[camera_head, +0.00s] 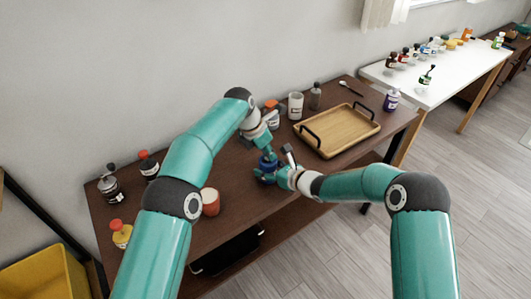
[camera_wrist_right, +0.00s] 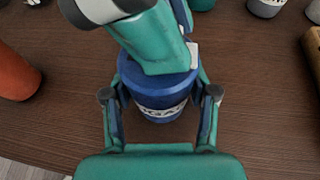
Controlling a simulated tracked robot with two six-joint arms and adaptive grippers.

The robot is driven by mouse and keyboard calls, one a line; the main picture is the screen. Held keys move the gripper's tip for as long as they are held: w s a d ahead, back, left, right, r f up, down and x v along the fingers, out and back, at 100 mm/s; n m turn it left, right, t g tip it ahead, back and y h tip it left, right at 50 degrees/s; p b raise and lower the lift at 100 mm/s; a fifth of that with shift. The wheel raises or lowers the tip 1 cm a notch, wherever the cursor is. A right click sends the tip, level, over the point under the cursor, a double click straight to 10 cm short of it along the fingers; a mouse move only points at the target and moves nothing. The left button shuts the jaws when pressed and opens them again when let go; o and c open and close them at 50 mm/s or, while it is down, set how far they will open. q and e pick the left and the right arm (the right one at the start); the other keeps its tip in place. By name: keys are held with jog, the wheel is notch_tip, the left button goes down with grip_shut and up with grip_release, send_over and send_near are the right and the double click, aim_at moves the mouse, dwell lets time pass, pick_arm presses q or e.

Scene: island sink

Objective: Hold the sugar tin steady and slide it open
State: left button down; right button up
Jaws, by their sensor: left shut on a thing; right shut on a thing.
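The blue sugar tin (camera_wrist_right: 163,97) stands upright on the dark brown table, with part of a white label showing. In the head view the tin (camera_head: 267,166) is small and partly hidden by both grippers. My right gripper (camera_wrist_right: 160,103) has its fingers on either side of the tin's body and is shut on it. My left gripper (camera_head: 268,157) comes down from above and is shut at the tin's top. In the right wrist view my left arm's end covers the top, so I cannot tell how far the lid is open.
A wooden tray (camera_head: 338,133) with black handles lies to the right. A white canister (camera_head: 295,106) and a grey bottle (camera_head: 315,97) stand behind. Bare table (camera_head: 240,190) lies between the cup and tin.

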pick_arm(q)
jog(key=c, duration=1.1)
grip_release()
jog(key=shift+r, duration=0.1)
jog(key=v, duration=1.1)
jog(key=shift+s+a+r, duration=0.1)
jog(key=shift+a+r, duration=0.05)
jog(key=shift+r, duration=0.15)
pick_arm(e)
jog(key=o, duration=1.3)
